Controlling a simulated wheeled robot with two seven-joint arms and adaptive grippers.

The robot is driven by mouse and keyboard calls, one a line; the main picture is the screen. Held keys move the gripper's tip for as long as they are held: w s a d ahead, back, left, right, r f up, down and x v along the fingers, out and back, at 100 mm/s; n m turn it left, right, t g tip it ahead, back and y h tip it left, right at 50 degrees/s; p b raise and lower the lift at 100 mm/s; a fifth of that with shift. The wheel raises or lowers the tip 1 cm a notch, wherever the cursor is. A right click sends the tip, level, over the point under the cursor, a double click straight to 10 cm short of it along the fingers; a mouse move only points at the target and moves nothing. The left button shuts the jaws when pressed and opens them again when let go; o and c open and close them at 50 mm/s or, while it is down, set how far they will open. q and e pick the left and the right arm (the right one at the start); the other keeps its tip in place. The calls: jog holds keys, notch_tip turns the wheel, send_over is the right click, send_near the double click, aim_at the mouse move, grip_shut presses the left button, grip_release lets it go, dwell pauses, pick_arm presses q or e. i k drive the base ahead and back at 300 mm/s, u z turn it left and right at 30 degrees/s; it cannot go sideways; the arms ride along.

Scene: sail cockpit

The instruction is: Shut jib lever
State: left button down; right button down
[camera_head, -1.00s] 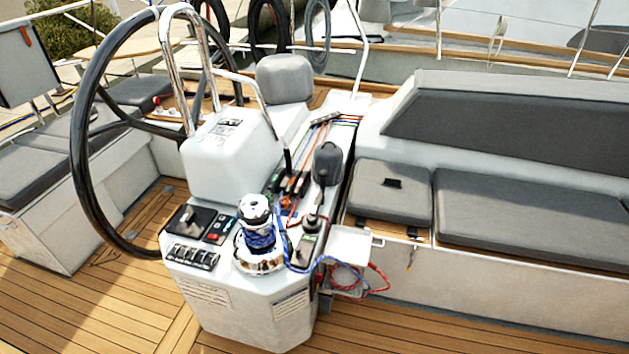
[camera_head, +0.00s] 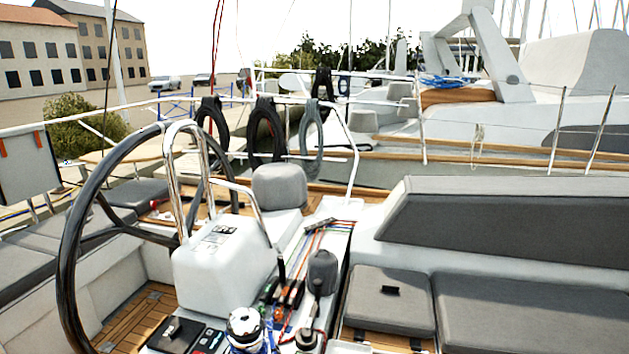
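A bank of small rope-clutch levers (camera_head: 284,294) sits on top of the white console, with green and orange parts among dark ones. One dark lever (camera_head: 281,264) stands up at its far end, beside the white pedestal box. I cannot tell which lever is the jib lever, as labels are too small to read. Coloured lines (camera_head: 316,240) run back from the clutches. A winch (camera_head: 246,328) with blue rope is at the bottom edge, its base cut off. Neither of my grippers is in view.
A large black steering wheel (camera_head: 72,250) and a chrome rail (camera_head: 178,180) stand left of the clutches. Grey cushions (camera_head: 390,300) line the bench on the right. Coiled black ropes (camera_head: 266,132) hang on the rail behind. Open space lies above the console.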

aim_at(282, 273)
jog(key=z, duration=0.95)
jog(key=i, duration=1.7)
jog(key=u, duration=0.45)
